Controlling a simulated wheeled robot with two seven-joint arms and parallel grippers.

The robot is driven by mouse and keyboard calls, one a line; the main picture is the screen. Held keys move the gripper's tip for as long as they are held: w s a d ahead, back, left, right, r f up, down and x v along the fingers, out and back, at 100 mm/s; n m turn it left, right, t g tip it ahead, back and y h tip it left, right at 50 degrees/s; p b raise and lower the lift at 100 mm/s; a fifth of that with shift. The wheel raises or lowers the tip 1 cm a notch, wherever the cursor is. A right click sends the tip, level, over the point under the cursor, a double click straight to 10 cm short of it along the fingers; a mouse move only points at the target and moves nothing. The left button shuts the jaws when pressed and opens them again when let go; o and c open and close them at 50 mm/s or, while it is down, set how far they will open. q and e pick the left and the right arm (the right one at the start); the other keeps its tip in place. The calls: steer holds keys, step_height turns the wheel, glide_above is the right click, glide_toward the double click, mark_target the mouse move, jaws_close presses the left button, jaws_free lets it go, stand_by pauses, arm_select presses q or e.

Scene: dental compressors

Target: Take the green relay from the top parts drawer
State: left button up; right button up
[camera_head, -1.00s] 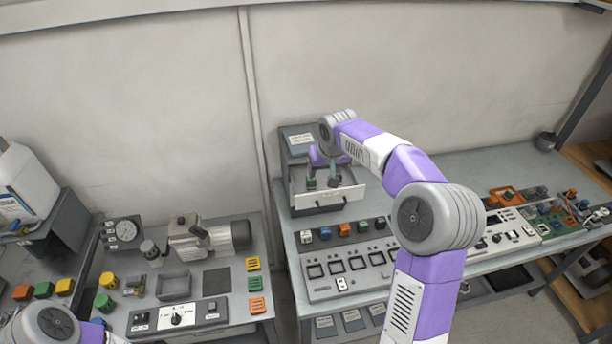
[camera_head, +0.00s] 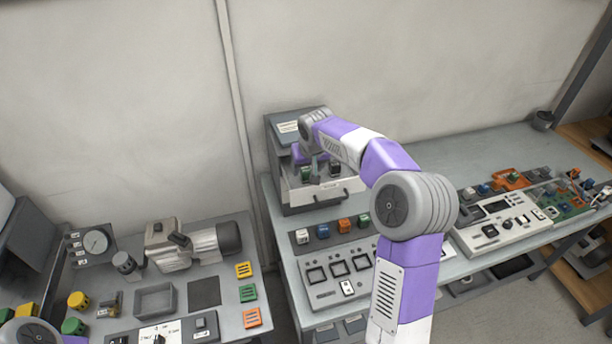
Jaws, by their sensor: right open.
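The top parts drawer (camera_head: 332,190) is pulled out of the small grey cabinet (camera_head: 283,117) at the back of the middle bench. A small green relay (camera_head: 306,174) is inside the drawer, toward its left. Another small dark part with a pale top (camera_head: 334,169) is to the right of it. My right gripper (camera_head: 319,166) points down into the drawer, open, with its fingers close to these parts. My wrist and forearm hide part of the drawer, and I cannot tell whether the fingers touch the relay. My left gripper is out of view; only part of that arm shows at the lower left.
A row of coloured blocks (camera_head: 323,232) and a switch panel (camera_head: 338,272) are in front of the drawer. A control unit (camera_head: 497,221) and a green circuit board (camera_head: 572,205) lie to the right. A compressor (camera_head: 190,245) stands on the left bench. Bare bench lies right of the cabinet.

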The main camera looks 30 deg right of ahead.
mark_target(306, 170)
steer(key=shift+x, duration=1.6)
steer(key=shift+a, duration=0.1)
steer(key=shift+c, duration=0.4)
steer(key=c, duration=0.9)
steer(key=shift+c, duration=0.3)
